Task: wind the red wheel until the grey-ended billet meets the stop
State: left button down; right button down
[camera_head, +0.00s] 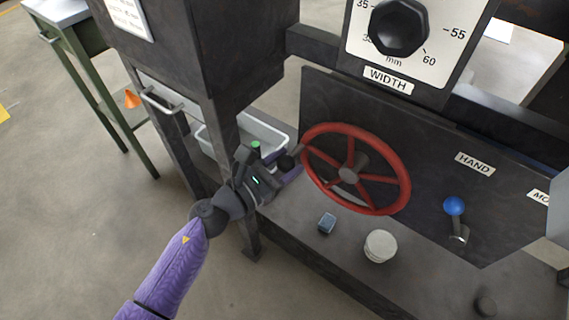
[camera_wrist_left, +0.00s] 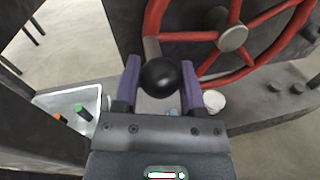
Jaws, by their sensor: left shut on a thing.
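The red wheel (camera_head: 404,178) stands upright on the dark panel, with a grey hub and several spokes. It also shows at the top of the left wrist view (camera_wrist_left: 152,20). A crank handle with a round black knob (camera_wrist_left: 160,77) sticks out from its rim on the left side. My left gripper (camera_head: 288,163) is at that side of the wheel, its purple fingers shut on the black knob. The grey-ended billet and the stop do not show in either view. My right gripper is not in view.
A blue-knobbed lever (camera_head: 454,206) is right of the wheel, under a HAND label. A WIDTH dial (camera_head: 399,27) is above. A white bin (camera_head: 262,131) stands behind my gripper.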

pick_arm(q)
jog(key=r+m, duration=0.1)
jog(key=r+m+p, duration=0.1)
jog(key=r+p, duration=0.1)
jog(key=shift+s+d+r+m+y, duration=0.15)
jog(key=shift+d+m+y, duration=0.15)
jog(key=shift+m, duration=0.1)
jog(key=shift+s+d+r+m+p, duration=0.25)
jog(key=shift+r+m+p, duration=0.35)
jog(key=shift+m+p, duration=0.35)
jog(key=shift+d, duration=0.1)
jog(key=c, duration=0.6)
grip_release()
jog(key=o, duration=0.4)
